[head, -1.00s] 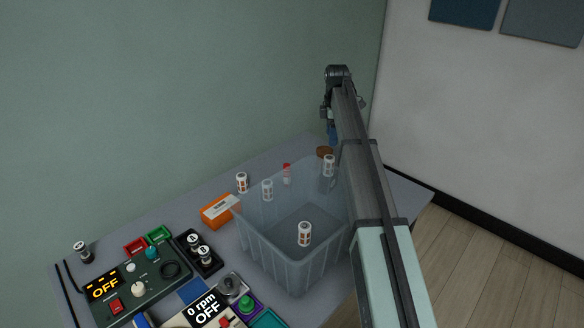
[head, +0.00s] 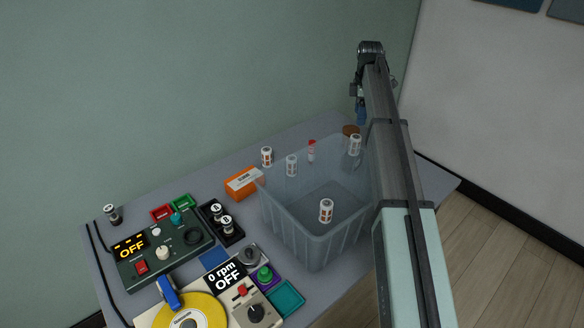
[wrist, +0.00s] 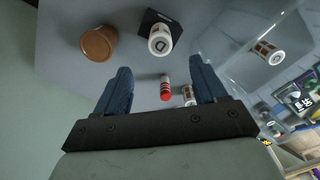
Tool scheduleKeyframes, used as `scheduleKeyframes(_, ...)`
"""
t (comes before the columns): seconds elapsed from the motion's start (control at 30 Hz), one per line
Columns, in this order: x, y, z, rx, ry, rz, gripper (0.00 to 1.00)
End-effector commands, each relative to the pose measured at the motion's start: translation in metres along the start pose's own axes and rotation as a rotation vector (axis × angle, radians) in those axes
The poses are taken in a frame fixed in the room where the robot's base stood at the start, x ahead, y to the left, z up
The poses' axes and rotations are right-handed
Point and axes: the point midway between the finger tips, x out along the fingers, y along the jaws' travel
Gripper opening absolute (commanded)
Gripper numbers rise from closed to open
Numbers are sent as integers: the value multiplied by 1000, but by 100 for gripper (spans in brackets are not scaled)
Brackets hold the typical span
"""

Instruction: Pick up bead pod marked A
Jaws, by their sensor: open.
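Several small white pods with orange-brown markings stand about. Two pods with dark lettered tops sit in a black holder; the rear one (head: 216,210) seems to read A, but the letters are tiny. My gripper (head: 361,114) is over the far end of the table, open and empty. In the wrist view, a white pod with an unclear letter on top (wrist: 160,42) stands on a black pad beyond the fingertips (wrist: 160,70).
The clear bin (head: 291,226) fills the middle right. A brown round thing (wrist: 98,43) and a red-white bottle (wrist: 166,88) stand near my gripper. An orange box (head: 243,184), a green control box (head: 150,262) and a yellow-disc device (head: 200,305) take up the left and front.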

Motion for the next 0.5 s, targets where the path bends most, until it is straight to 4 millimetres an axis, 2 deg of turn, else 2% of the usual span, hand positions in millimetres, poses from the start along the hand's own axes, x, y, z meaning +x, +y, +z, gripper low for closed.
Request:
scheduleKeyframes(0.27, 0, 0, -4, -5, 0, 0, 72)
scheduleKeyframes(0.37, 1, -1, -22, -26, 0, -1, 72)
scheduleKeyframes(0.47, 6, -4, -57, -67, 0, -7, 72)
scheduleKeyframes(0.5, 9, -7, -75, -88, 0, -11, 72)
